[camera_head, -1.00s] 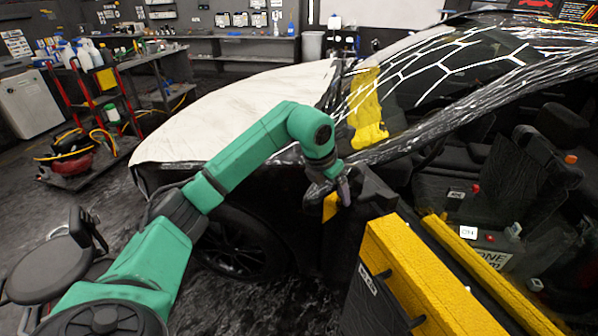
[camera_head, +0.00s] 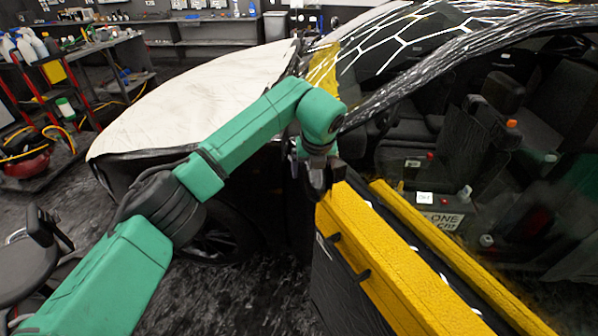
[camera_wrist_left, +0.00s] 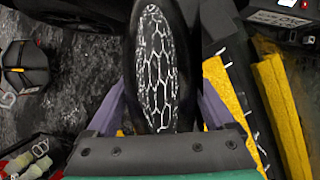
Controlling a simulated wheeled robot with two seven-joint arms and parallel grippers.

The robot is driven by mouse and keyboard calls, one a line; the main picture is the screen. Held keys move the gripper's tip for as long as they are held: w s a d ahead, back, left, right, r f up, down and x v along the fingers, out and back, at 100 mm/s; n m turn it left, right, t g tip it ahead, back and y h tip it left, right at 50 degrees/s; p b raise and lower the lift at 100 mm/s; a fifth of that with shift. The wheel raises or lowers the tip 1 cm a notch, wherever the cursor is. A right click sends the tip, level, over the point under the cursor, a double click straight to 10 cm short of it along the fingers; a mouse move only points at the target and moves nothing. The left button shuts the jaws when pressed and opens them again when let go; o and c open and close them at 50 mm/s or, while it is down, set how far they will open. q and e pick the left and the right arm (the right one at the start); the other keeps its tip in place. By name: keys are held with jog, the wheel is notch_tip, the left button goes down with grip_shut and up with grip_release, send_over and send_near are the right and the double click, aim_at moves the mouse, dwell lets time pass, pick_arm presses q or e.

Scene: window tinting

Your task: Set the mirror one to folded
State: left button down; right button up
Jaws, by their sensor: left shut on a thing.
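The side mirror (camera_wrist_left: 156,72) shows in the left wrist view as a dark housing with an oval glass that reflects white hexagon lines. My left gripper (camera_wrist_left: 162,105) has one purple finger on each side of the mirror and is shut on it. In the head view my left gripper (camera_head: 318,180) is at the car's front side, by the front end of the yellow-topped door (camera_head: 385,258). There the mirror is mostly hidden by the gripper, and I cannot tell its exact fold angle. My right gripper is not in view.
The car's white-covered hood (camera_head: 200,100) lies behind my left arm. The door stands apart from the yellow sill (camera_head: 450,240). A dark stool (camera_head: 30,270) is at the lower left, and a red cart (camera_head: 55,90) is at the far left.

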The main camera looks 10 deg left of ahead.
pick_arm(q)
jog(key=shift+w+d+r+n, duration=0.1)
jog(key=shift+d+n, duration=0.15)
jog(key=shift+n, duration=0.05)
jog(key=shift+a, duration=0.1)
grip_release()
